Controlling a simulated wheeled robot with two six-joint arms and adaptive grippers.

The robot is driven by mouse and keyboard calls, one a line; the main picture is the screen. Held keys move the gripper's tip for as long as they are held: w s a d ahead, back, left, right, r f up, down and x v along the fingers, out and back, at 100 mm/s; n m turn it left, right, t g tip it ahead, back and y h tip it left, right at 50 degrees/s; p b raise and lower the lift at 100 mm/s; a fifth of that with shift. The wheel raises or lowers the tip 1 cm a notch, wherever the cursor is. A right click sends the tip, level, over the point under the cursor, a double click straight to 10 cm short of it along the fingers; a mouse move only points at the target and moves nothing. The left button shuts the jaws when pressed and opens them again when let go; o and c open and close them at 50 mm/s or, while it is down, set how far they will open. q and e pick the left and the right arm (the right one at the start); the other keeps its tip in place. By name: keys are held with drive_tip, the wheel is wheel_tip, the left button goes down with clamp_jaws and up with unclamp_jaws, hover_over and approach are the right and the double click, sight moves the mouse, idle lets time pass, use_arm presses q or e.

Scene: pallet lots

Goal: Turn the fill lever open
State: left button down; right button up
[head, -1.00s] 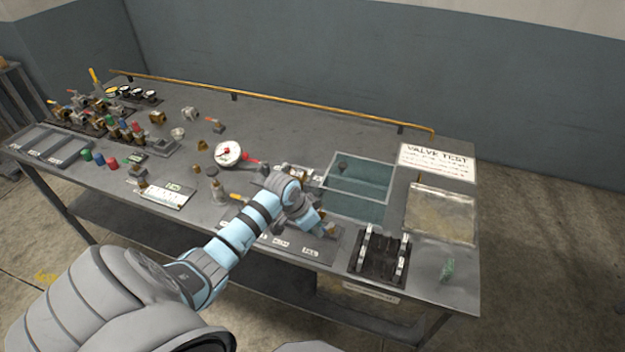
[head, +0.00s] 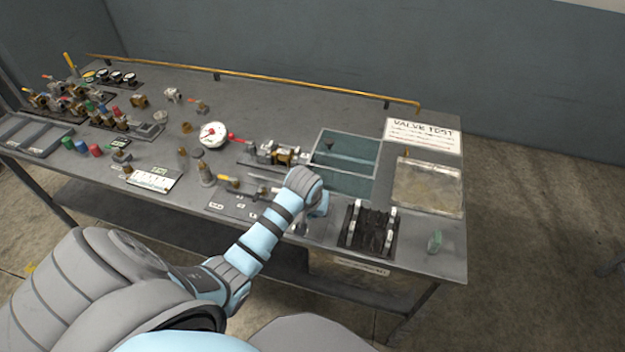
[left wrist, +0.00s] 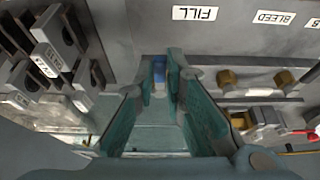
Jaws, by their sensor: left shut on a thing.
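In the left wrist view, my left gripper (left wrist: 160,68) is shut on a small blue piece, the fill lever's handle (left wrist: 158,80), just by the white FILL label (left wrist: 194,13). Only a bit of the blue handle shows between the fingertips, so how far the lever is turned cannot be told. In the head view my left gripper (head: 319,207) is at the front of the bench, left of the black rack; my wrist hides the lever there. My right gripper is in neither view.
The black rack (head: 370,232) with pale clips stands close to the right of my gripper. Behind are the water tank (head: 345,183) and brass fittings (head: 283,156). The pressure gauge (head: 211,134) lies further left. A clear tray (head: 428,187) is at the right.

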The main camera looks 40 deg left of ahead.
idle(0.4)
use_arm(q)
drive_tip(key=c, duration=1.9)
unclamp_jaws()
drive_tip(key=shift+w, duration=0.1)
drive_tip(key=v, duration=1.2)
